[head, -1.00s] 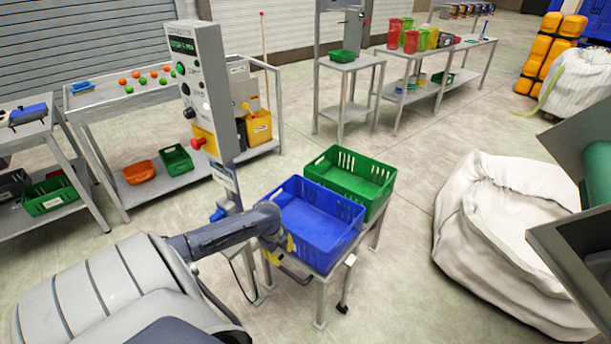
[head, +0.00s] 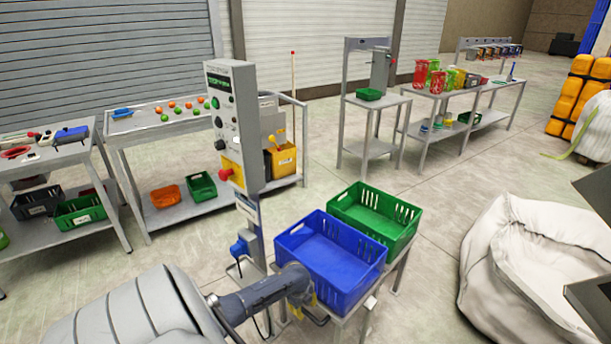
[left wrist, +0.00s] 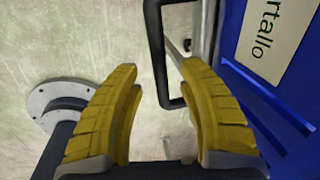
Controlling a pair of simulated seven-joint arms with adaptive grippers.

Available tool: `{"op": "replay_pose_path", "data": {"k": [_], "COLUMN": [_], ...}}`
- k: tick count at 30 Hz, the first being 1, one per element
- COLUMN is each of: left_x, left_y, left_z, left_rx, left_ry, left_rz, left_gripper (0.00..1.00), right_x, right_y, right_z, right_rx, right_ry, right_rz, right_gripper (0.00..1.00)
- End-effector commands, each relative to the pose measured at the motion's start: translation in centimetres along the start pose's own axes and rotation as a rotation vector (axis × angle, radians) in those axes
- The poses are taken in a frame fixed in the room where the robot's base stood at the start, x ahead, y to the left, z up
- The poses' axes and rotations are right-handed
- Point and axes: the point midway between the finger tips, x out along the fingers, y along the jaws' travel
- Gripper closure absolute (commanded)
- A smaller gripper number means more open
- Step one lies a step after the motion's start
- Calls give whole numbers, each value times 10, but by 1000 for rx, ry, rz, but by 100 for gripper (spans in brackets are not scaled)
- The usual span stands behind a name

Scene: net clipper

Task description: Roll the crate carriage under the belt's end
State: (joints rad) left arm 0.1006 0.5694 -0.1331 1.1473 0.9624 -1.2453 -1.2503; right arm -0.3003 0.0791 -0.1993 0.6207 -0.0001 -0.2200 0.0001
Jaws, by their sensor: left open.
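The crate carriage (head: 398,270) is a grey metal frame carrying a blue crate (head: 330,258) and a green crate (head: 378,208) side by side. My left gripper (head: 313,298) is at the near left side of the carriage, beside the blue crate. In the left wrist view its yellow fingers (left wrist: 158,75) are open, with a dark bar handle (left wrist: 157,50) running into the gap between them. The blue crate's labelled side (left wrist: 265,40) is at right there. Grey edges of a machine, probably the belt's end (head: 598,250), show at the right border. My right gripper is not in view.
A control post (head: 235,130) with a red button stands just behind my left arm, close to the carriage. A large white bag (head: 535,260) stands to the right. Work tables (head: 150,125) line the back. Some floor between carriage and bag is free.

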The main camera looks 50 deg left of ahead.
Motion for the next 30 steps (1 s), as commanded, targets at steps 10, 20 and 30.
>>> {"op": "replay_pose_path", "data": {"k": [10, 20, 30], "left_x": [27, 33, 33], "left_y": [0, 0, 0], "left_z": [0, 0, 0], "left_rx": [-1, 1, 1], "left_ry": [0, 0, 0], "left_rz": [1, 0, 0], "left_gripper": [60, 60, 74], "right_x": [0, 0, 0], "right_y": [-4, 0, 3], "right_z": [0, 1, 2], "right_rx": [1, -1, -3], "right_ry": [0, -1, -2], "right_rz": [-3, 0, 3], "right_gripper": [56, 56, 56]}}
